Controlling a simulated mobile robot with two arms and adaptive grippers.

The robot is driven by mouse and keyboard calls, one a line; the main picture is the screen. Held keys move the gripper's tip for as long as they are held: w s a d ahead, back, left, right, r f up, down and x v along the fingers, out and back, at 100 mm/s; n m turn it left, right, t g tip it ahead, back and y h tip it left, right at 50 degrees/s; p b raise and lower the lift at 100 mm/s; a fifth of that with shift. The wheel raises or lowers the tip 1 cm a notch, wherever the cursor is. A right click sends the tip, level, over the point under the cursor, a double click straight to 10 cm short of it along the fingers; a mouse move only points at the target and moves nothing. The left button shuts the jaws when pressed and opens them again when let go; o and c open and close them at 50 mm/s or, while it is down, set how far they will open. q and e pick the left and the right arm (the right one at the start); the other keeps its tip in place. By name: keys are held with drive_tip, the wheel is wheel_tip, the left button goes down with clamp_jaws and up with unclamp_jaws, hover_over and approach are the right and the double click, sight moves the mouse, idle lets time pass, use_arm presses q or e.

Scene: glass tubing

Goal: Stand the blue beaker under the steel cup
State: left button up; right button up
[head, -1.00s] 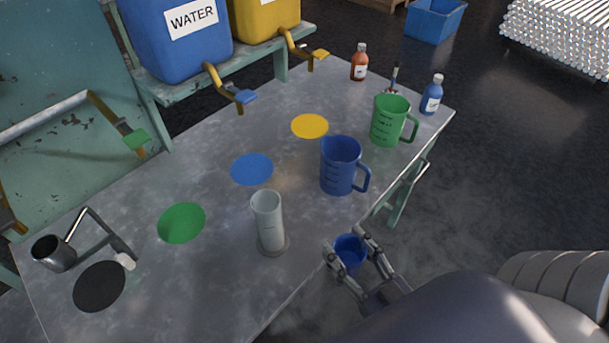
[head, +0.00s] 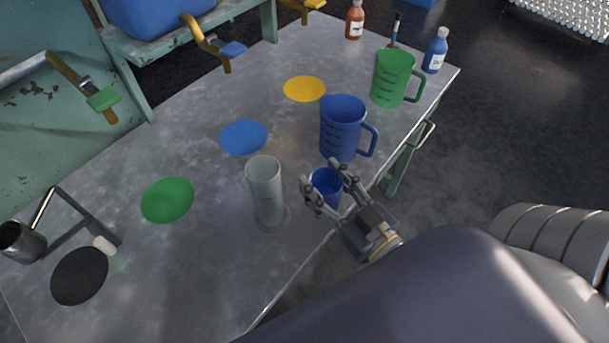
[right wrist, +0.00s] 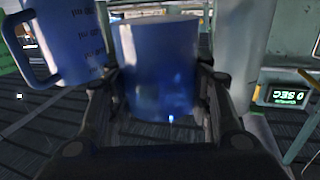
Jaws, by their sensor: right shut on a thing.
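The small blue beaker (head: 326,184) is held in my right gripper (head: 330,189), whose fingers are shut around its sides. The beaker looks upright near the table's front edge, between the clear cylinder and the blue jug; I cannot tell whether it touches the table. In the right wrist view the beaker (right wrist: 160,68) fills the middle between the fingers. The steel cup (head: 20,243) hangs on a bent arm at the far left, beside a black disc (head: 80,276) on the table. My left gripper is not in view.
A clear measuring cylinder (head: 266,190) stands just left of my right gripper. The blue jug (head: 342,128) is just behind it, and a green jug (head: 393,78) is farther back. Green (head: 167,200), blue (head: 243,137) and yellow (head: 304,88) discs lie flat. The table's front left is clear.

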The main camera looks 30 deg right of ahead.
sight(316, 176)
drive_tip(key=w, duration=0.4)
drive_tip(key=shift+w+a+f, duration=0.15)
drive_tip(key=shift+w+a, duration=0.05)
drive_tip(key=shift+a, duration=0.2)
drive_tip(key=shift+w+a+f, duration=0.1)
drive_tip(key=shift+w, duration=0.35)
drive_tip(key=f, duration=0.3)
drive_tip(key=shift+w+a, duration=0.1)
drive_tip(key=shift+w, duration=0.2)
drive_tip(key=shift+f, duration=0.3)
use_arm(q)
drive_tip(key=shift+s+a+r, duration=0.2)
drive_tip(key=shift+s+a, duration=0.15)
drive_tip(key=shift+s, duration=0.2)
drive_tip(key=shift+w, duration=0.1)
use_arm(e)
drive_tip(key=shift+f, duration=0.1)
drive_tip(key=o, duration=1.1)
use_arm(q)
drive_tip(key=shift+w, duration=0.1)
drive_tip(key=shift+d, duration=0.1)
